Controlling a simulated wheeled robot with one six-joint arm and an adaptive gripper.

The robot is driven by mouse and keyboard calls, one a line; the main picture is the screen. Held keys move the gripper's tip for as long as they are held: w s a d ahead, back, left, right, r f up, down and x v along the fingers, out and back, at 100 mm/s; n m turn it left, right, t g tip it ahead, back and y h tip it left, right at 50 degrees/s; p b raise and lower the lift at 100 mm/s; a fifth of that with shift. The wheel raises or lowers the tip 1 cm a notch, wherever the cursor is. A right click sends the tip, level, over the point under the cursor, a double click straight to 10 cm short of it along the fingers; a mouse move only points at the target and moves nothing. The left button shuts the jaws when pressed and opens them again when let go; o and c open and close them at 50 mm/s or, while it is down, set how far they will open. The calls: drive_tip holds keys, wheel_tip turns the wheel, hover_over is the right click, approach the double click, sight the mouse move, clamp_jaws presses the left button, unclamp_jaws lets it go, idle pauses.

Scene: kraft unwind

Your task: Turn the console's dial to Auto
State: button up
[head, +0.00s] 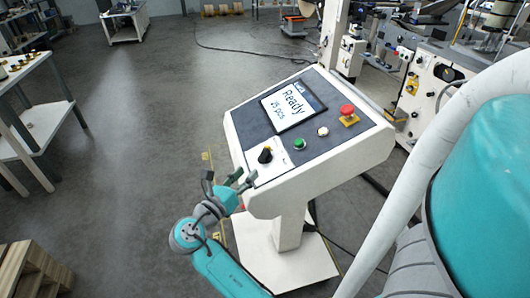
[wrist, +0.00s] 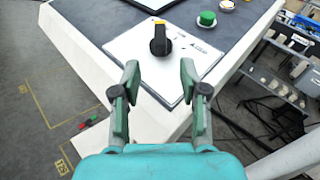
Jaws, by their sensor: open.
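The console (head: 315,170) is a white sloped pedestal with a dark panel, in the middle of the head view. Its dial (head: 265,155) is a black knob with a yellow pointer mark on a white plate at the panel's near left corner. In the wrist view the dial (wrist: 160,40) stands ahead of my gripper (wrist: 158,80), roughly centred between the fingers, with a gap to it. The yellow mark is at the knob's far end. The plate's printed labels are too small to read. My gripper (head: 230,178) is open and empty, near the console's left edge.
The panel also bears a screen (head: 292,105) reading "Ready 25 pcs", a green button (head: 299,144), a white button (head: 322,131) and a red emergency stop (head: 347,111) on yellow. A table (head: 30,85) stands at left, a pallet (head: 30,268) below it. Floor between is clear.

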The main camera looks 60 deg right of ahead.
sight(259, 161)
drive_tip(key=d, duration=0.3)
drive_tip(key=s+d, duration=0.1)
drive_tip(key=d, duration=0.6)
drive_tip(key=shift+s+d, duration=0.15)
drive_tip(key=shift+s, duration=0.05)
drive_tip(key=shift+c, duration=0.3)
drive_tip(key=c, duration=0.7)
